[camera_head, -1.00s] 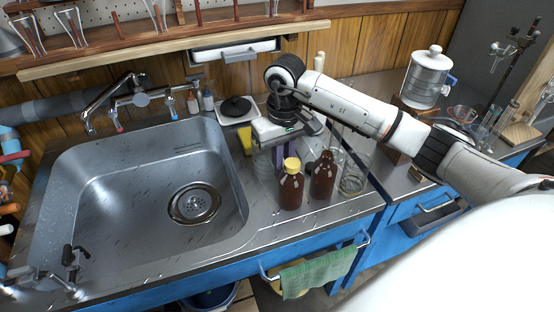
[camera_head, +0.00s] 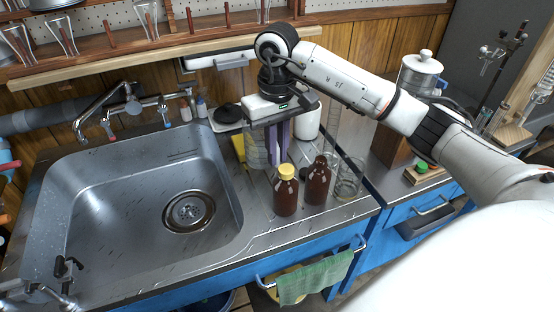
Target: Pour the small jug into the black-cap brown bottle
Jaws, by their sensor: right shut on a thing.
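Two brown bottles stand upright side by side on the counter right of the sink. The left one (camera_head: 286,191) has a yellow cap. The right one (camera_head: 318,183) shows an open neck, and a small dark round piece, perhaps its black cap (camera_head: 304,173), lies behind it. My right gripper (camera_head: 278,148) points down behind the bottles, with purple fingers. It is shut on a clear glass vessel, seemingly the small jug (camera_head: 256,150), mostly hidden by the fingers. The vessel looks roughly upright and apart from the bottles. My left gripper is not in view.
A clear glass beaker (camera_head: 347,181) stands close right of the open bottle. A white container (camera_head: 307,122) stands behind my gripper. The steel sink (camera_head: 120,185) is at left, with a yellow sponge (camera_head: 239,148) near its edge. A wooden shelf (camera_head: 160,45) hangs above.

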